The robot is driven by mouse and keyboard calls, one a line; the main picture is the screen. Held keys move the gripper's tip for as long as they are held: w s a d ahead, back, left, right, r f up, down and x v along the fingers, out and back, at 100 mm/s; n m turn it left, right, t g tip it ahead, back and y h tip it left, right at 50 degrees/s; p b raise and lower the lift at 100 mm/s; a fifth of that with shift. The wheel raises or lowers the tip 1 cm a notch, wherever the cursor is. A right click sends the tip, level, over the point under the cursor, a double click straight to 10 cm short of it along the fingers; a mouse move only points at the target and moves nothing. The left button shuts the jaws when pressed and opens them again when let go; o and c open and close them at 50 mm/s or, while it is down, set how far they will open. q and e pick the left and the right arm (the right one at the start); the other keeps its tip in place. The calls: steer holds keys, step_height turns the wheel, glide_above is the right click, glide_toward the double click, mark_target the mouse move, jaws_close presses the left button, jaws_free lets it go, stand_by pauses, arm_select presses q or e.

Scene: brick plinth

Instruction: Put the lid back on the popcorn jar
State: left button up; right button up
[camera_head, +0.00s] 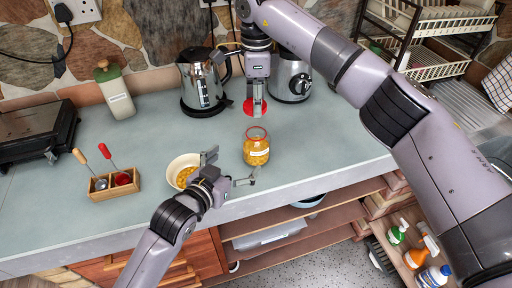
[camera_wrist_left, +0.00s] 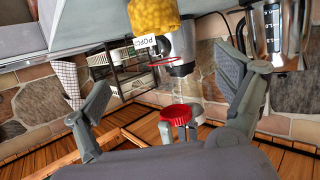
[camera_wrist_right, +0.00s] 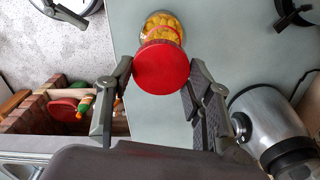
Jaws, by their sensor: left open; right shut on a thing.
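The popcorn jar (camera_head: 257,152) stands upright on the counter, full of yellow kernels, with a red ring at its open top. It appears inverted in the left wrist view (camera_wrist_left: 153,18). My right gripper (camera_head: 257,97) is shut on the red lid (camera_head: 256,108), behind and above the jar. In the right wrist view the lid (camera_wrist_right: 161,67) sits between the fingers and partly covers the jar (camera_wrist_right: 162,27). The lid is apart from the jar. My left gripper (camera_head: 231,169) is open and empty, just front-left of the jar, near the counter's front edge.
A cream bowl of kernels (camera_head: 183,162) sits close to my left gripper. A wooden box with scoops (camera_head: 110,190) is farther left. A kettle (camera_head: 203,84), a steel appliance (camera_head: 290,76) and a canister (camera_head: 116,92) line the back. The counter right of the jar is clear.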

mark_target(257, 142)
arm_select(q)
steer(key=x, duration=1.2)
steer(key=shift+w+d+f, duration=0.1)
steer(key=shift+w+d, duration=0.1)
steer(key=shift+w, duration=0.05)
arm_select(e)
steer(key=shift+w+d+f, duration=0.15)
steer(key=shift+w+d, duration=0.05)
steer(key=shift+w, duration=0.1)
arm_select(q)
steer(key=shift+c, duration=0.5)
steer(key=c, duration=1.7)
arm_select(e)
steer(key=shift+f, duration=2.5)
steer(key=shift+f, duration=0.9)
steer(key=shift+f, duration=0.55)
